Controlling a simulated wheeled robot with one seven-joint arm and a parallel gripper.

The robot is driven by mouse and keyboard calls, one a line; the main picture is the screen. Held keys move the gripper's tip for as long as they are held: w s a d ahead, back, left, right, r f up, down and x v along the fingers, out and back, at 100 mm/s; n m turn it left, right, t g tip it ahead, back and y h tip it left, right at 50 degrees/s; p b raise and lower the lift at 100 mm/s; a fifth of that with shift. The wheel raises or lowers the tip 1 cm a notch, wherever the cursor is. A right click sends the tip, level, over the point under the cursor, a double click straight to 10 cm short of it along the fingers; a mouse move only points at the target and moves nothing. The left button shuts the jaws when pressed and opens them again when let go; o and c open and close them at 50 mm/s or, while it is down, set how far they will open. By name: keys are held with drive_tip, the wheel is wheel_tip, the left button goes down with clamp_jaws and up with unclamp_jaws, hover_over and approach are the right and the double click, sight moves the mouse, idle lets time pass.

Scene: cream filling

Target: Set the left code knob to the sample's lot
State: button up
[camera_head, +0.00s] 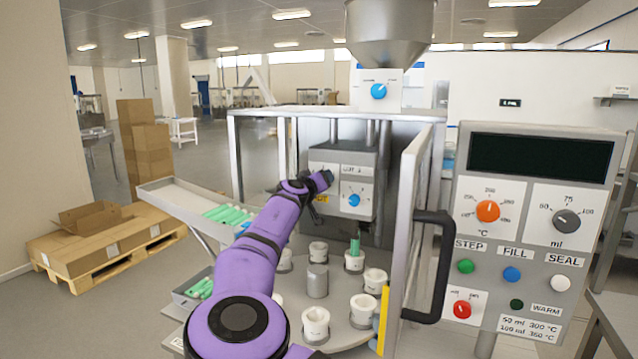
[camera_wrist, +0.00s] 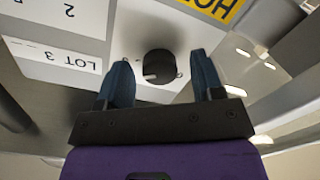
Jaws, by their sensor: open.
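In the wrist view a dark round code knob (camera_wrist: 159,66) with a pale pointer mark sits on a white dial plate. My gripper (camera_wrist: 160,77) is open, its two blue-grey fingers on either side of the knob, with gaps to it. I cannot tell how far they reach along it. In the head view my gripper (camera_head: 324,182) is at the left front of the grey machine head and covers this knob. A blue knob (camera_head: 354,199) shows to its right.
A yellow HOT label (camera_wrist: 208,9) is near the knob. Below, a round table carries white cups (camera_head: 316,323), one holding a green tube (camera_head: 354,260). The guard door (camera_head: 408,200) stands open at right, near the control panel (camera_head: 530,220).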

drive_tip(key=v, duration=1)
drive_tip(key=shift+s, duration=0.4)
drive_tip(key=shift+a, duration=0.1)
